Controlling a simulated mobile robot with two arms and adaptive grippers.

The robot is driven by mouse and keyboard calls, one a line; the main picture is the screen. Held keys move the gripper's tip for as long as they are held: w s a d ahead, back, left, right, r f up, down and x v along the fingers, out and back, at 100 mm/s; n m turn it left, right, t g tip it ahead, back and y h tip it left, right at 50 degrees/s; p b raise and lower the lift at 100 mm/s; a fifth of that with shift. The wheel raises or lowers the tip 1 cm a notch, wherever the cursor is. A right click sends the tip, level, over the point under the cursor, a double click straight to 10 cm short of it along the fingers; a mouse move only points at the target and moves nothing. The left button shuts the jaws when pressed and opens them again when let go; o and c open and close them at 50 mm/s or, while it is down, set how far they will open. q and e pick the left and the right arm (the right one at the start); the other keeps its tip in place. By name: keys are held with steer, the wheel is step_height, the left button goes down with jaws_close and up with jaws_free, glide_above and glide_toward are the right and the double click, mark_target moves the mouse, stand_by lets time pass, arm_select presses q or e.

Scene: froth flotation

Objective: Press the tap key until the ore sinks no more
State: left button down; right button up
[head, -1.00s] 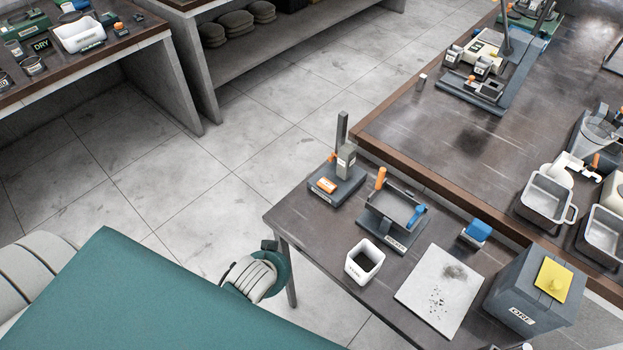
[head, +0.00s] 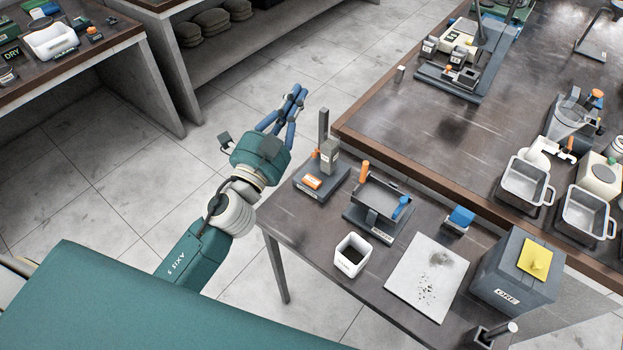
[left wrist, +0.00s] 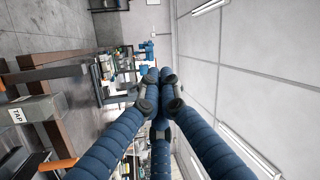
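The tapping device (head: 321,183) stands at the far left corner of the near table. It has a dark base, an upright post, a grey block (head: 329,158) and an orange key (head: 313,182) low on the base. In the left wrist view a grey block marked TAP (left wrist: 38,108) shows at the left edge. My left gripper (head: 298,93) has blue fingers drawn together at the tips, with nothing between them. It is left of the device, apart from it, beyond the table edge. A white cup with dark contents (head: 352,241) stands on the table. My right gripper is not in view.
The near table also holds a tray stand (head: 380,205), a white plate with dark specks (head: 405,277), a blue block (head: 461,216) and a grey ORE box (head: 490,283). The large bench (head: 400,130) lies behind. Open floor lies to the left.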

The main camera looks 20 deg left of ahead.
arm_select(q)
steer(key=d+r+m+g+h, duration=0.1)
steer(key=d+r+m+h, duration=0.3)
steer(key=d+m+h, duration=0.45)
steer(key=m+g+y, duration=0.5)
steer(key=m+g, duration=0.7)
steer(key=m, duration=0.1)
glide_above(309, 181)
step_height(309, 181, down, 18)
steer(key=shift+f, duration=0.25)
steer(key=shift+f, duration=0.15)
step_height(309, 181, down, 8)
steer(key=b, duration=0.6)
steer(key=shift+f, duration=0.25)
